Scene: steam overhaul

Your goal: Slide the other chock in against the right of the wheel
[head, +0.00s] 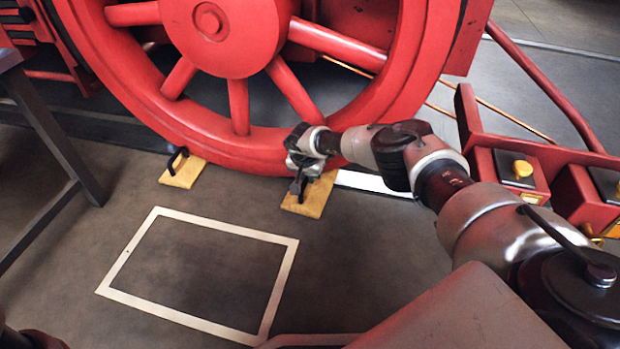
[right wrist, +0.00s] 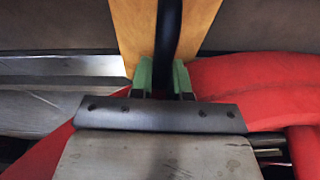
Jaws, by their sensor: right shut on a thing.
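The red wheel (head: 240,150) stands at the top of the head view. The other chock (head: 316,196), a yellow block with a dark handle, lies on the floor by the wheel's lower right. My right gripper (head: 303,176) is over it, shut on its handle. In the right wrist view the green fingertips (right wrist: 162,77) sit on both sides of the black handle (right wrist: 168,35), above the yellow wood. The gripper hides the chock's wheel-side end, so I cannot tell whether it touches the rim. A first chock (head: 183,172) sits at the wheel's lower left. My left gripper is out of view.
A pale rectangular outline (head: 284,270) marks the open floor in front. A bright rail (head: 375,183) runs right from the wheel. Red framework (head: 520,150) with yellow-topped boxes stands at right. A dark table leg (head: 50,135) stands at left.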

